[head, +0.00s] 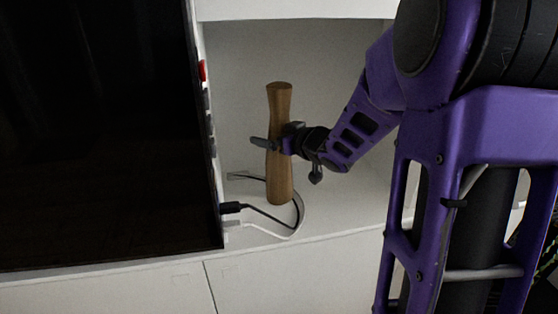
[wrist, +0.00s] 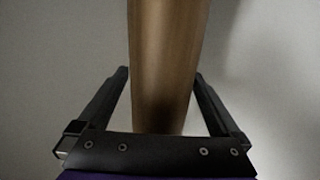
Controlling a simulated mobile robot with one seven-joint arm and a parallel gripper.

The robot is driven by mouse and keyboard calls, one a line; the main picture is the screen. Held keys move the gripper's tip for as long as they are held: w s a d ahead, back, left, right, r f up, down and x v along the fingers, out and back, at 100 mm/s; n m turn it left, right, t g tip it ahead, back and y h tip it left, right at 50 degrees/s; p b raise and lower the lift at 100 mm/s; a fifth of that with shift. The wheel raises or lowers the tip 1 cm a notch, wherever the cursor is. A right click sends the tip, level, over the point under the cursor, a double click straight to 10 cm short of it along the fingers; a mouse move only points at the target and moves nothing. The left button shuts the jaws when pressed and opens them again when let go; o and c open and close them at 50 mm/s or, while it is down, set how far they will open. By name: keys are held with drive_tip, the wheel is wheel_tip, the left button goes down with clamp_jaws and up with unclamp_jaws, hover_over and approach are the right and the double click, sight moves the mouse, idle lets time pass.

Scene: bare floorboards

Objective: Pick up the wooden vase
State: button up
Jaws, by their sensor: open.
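The wooden vase (head: 279,180) is a tall, slim brown piece, narrower at the middle, standing upright on a white shelf in the head view. My gripper (head: 266,143) reaches it from the right at about mid-height. In the wrist view the vase (wrist: 163,60) fills the middle, between the two dark fingers of my gripper (wrist: 163,85). The fingers are open, one on each side of the vase, with a visible gap at least low in the wrist view. The fingertips are partly hidden there.
A large black screen (head: 100,130) stands close on the left. A dark cable with a plug (head: 232,208) lies on the shelf (head: 340,212) around the vase's foot. The niche's back wall (head: 235,90) is behind, and an upper board (head: 290,10) is above.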

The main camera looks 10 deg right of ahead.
drive_tip(key=shift+w+a, duration=0.15)
drive_tip(key=shift+w, duration=0.1)
clamp_jaws()
idle(0.3)
